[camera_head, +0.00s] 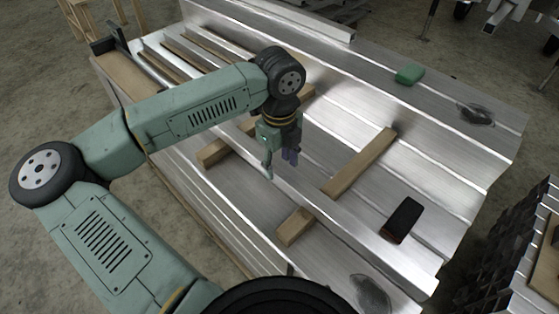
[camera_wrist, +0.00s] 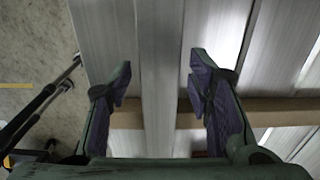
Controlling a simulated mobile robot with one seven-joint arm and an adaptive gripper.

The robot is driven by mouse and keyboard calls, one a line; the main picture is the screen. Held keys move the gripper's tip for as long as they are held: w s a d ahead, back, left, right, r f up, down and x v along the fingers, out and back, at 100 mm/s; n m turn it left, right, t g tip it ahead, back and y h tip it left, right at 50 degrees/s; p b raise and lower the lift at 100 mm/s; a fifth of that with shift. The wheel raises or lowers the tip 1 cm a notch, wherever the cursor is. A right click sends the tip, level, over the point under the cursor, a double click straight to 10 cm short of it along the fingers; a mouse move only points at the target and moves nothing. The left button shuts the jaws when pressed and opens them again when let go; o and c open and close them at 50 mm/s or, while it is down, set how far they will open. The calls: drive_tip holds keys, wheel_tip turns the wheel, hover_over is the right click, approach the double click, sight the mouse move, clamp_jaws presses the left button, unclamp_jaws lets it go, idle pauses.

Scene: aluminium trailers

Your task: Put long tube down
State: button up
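A long aluminium tube (camera_head: 350,231) runs diagonally across the metal trailer bed in the head view. In the wrist view the tube (camera_wrist: 160,70) runs straight up the middle, across a wooden batten (camera_wrist: 255,112) that it partly covers. My gripper (camera_head: 280,163) points down above the bed, over the line of the tube.
Wooden battens (camera_head: 360,164) lie across the aluminium bed (camera_head: 440,150). A green block (camera_head: 409,73) sits at the back, a black and red object (camera_head: 403,220) at the right. A dark stack stands at the far right.

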sight(280, 168)
drive_tip(key=shift+o, duration=0.4)
drive_tip(key=shift+r+p, duration=0.5)
drive_tip(key=shift+p, duration=0.2)
wheel_tip(280, 168, up, 12)
drive_tip(key=b, duration=0.1)
drive_tip(key=shift+r, duration=0.1)
